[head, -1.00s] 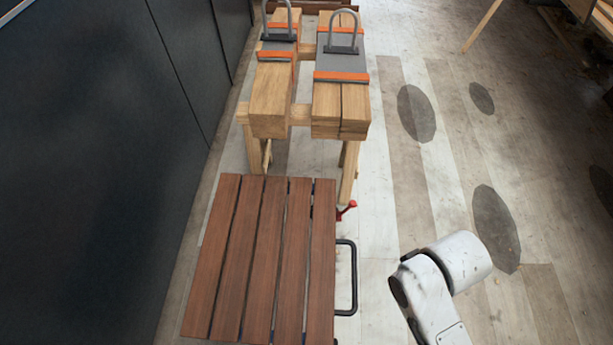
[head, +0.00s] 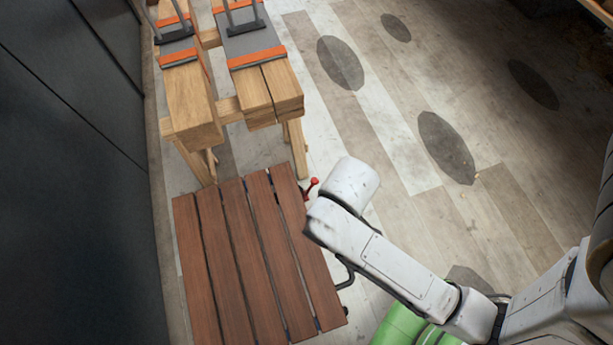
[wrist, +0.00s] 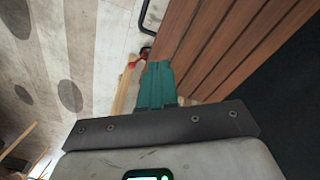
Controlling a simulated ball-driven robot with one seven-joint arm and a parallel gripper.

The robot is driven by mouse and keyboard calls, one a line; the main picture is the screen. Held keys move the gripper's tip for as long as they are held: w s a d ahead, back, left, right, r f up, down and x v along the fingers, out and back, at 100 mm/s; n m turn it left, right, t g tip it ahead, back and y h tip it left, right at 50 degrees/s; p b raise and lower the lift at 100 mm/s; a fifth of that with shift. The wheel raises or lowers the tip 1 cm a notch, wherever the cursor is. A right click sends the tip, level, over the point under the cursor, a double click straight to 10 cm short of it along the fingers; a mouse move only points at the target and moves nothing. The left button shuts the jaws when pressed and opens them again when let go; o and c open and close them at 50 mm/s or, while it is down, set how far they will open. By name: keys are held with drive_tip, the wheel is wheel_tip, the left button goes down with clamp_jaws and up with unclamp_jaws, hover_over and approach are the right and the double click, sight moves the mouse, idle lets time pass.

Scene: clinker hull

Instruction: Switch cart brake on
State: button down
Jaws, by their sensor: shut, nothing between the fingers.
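The cart (head: 250,260) has a slatted brown wooden deck and stands at the lower left in the head view; its deck (wrist: 225,40) fills the upper right of the wrist view. A small red lever (head: 312,186) sticks out at the deck's far right corner. The red lever (wrist: 134,62) also shows in the wrist view, just beyond the fingertips and partly hidden. My gripper (wrist: 157,68) has teal fingers that are shut and empty, close to the lever in the picture; contact cannot be told. In the head view my arm hides the gripper.
A wooden trestle (head: 262,95) with orange-edged grey pads and metal loops stands just beyond the cart. A black handle (head: 346,274) is on the cart's right side. A dark wall (head: 75,150) runs along the left. Plank floor (head: 400,120) is open to the right.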

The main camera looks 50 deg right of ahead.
drive_tip(key=w+d+f+m+g+h+b, duration=0.1)
drive_tip(key=w+f+h+b, duration=0.25)
drive_tip(key=f+b, duration=0.5)
drive_tip(key=w+d+f+g+h+b, duration=0.15)
drive_tip(key=w+f+b, duration=0.4)
drive_tip(key=f, duration=0.55)
drive_tip(key=w+a+f+t+h+b, duration=0.2)
drive_tip(key=w+f+h+b, duration=0.5)
drive_tip(key=w+b, duration=0.5)
drive_tip(key=shift+a+f+m+t+h+b, duration=0.15)
drive_tip(key=shift+f+m+t+h+b, duration=0.25)
drive_tip(key=shift+h+b, duration=0.65)
drive_tip(key=shift+r, duration=0.1)
drive_tip(key=b, duration=0.3)
hover_over(310, 188)
drive_tip(key=w+a, duration=0.3)
drive_tip(key=a, duration=0.2)
drive_tip(key=f, duration=0.3)
drive_tip(key=shift+d+f, duration=0.25)
drive_tip(key=shift+f, duration=0.05)
drive_tip(key=shift+s+d+f, duration=0.3)
drive_tip(key=shift+s+d, duration=0.25)
drive_tip(key=shift+s, duration=0.1)
drive_tip(key=shift+s+d+f, duration=0.3)
drive_tip(key=shift+s+d, duration=0.25)
drive_tip(key=shift+s, duration=0.1)
